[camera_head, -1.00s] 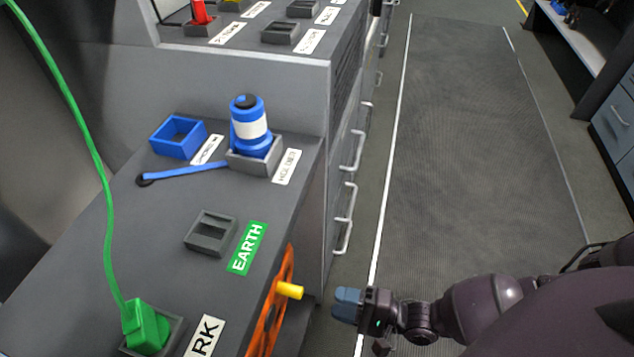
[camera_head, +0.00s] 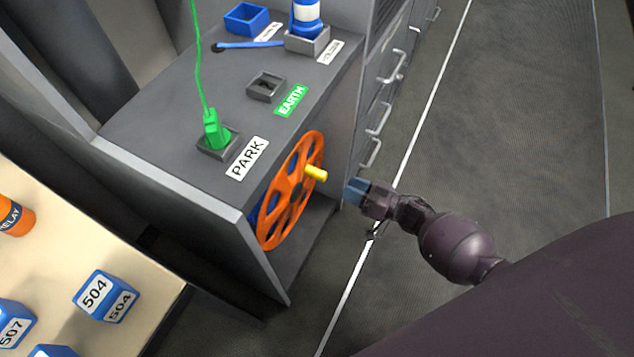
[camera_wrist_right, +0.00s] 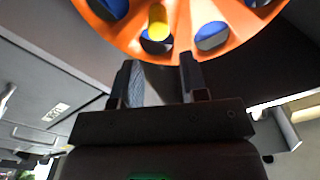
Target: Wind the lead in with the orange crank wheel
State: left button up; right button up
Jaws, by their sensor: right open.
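The orange crank wheel (camera_head: 291,190) stands upright on the side of the grey cabinet, with a yellow handle (camera_head: 316,173) sticking out to the right. A blue part shows behind the wheel. The green lead (camera_head: 199,60) runs up from a green plug (camera_head: 215,130) seated in the socket marked PARK. My right gripper (camera_head: 357,190) is to the right of the yellow handle, apart from it. In the right wrist view, the open fingers (camera_wrist_right: 158,80) point at the wheel (camera_wrist_right: 185,40), with the yellow handle (camera_wrist_right: 158,22) ahead, beyond the fingertips. My left gripper is not in view.
An empty grey socket (camera_head: 266,87) sits by the EARTH label (camera_head: 291,100). A blue-and-white item (camera_head: 307,18) stands in a grey holder behind it. Blue blocks (camera_head: 106,296) lie on a pale table at lower left. Drawer handles (camera_head: 379,118) stick out behind the gripper.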

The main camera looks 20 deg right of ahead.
aim_at(316, 174)
jog(key=x, duration=0.3)
jog(key=b+x, duration=0.1)
jog(key=x, duration=0.2)
jog(key=f+b+x, duration=0.1)
jog(key=x, duration=0.1)
jog(key=shift+w+a, duration=0.25)
jog(key=shift+a, duration=0.1)
jog(key=shift+x, duration=0.95)
jog(key=shift+r, duration=0.2)
grip_shut()
